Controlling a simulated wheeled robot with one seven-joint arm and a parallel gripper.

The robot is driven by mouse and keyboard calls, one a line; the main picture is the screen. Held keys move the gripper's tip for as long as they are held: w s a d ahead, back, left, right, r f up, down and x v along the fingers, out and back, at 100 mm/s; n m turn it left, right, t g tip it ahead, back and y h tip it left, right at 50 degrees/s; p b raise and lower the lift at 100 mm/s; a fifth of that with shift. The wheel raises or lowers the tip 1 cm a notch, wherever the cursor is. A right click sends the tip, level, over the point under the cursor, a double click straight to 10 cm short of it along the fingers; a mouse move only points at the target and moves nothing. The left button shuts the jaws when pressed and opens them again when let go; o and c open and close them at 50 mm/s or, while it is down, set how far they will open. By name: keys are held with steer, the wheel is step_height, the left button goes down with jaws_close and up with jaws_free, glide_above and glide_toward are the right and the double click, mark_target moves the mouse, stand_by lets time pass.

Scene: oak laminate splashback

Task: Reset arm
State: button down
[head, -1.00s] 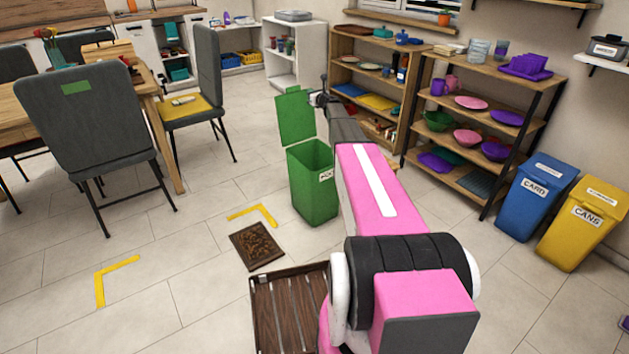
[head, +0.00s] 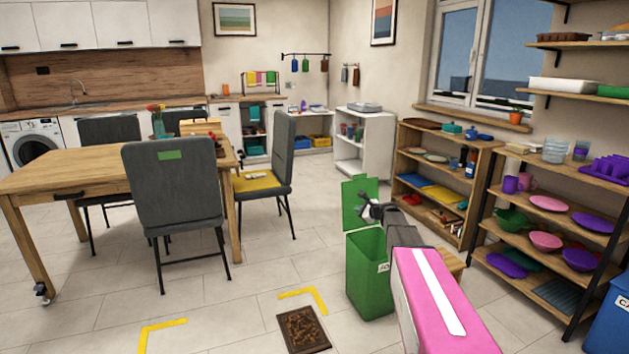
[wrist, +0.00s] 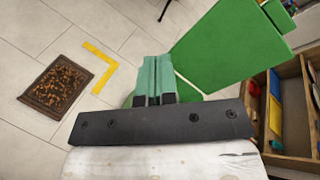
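My gripper (head: 372,212) is at the end of my outstretched pink and grey arm, over or near the open green bin (head: 368,280) in the head view. In the wrist view, the two teal fingers of my gripper (wrist: 157,62) lie side by side with only a thin line between them. I see nothing held between them. The green bin lid (wrist: 228,45) is raised to the right of the fingers. The lid (head: 360,202) also stands upright at the back of the bin in the head view. My arm hides part of the bin's right side.
A brown patterned mat (head: 303,328) and yellow floor corner marks (head: 305,296) lie left of the bin. A grey chair (head: 172,195) and wooden table (head: 60,182) stand further left. Wooden shelves (head: 440,180) stand close behind, with a blue bin (head: 610,315) at right.

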steer(key=s+a+f+n+g+h, duration=0.25)
steer(key=s+n, duration=0.25)
steer(key=s, duration=0.6)
steer(key=s+a+f+n+g+h, duration=0.15)
steer(key=s+f+n+g, duration=0.3)
steer(key=s, duration=0.55)
steer(key=s+a+f+n+g+h, duration=0.1)
steer(key=s+a+f+n+g, duration=0.15)
steer(key=s+n, duration=0.6)
steer(key=s+d+n+g+h, duration=0.1)
steer(key=s, duration=0.5)
steer(key=s+d+f+n+g+h, duration=0.1)
steer(key=s+d+h, duration=0.1)
steer(key=s, duration=0.5)
steer(key=shift+f+n+h, duration=0.25)
steer(key=shift+n+h, duration=0.05)
steer(key=shift+n, duration=0.1)
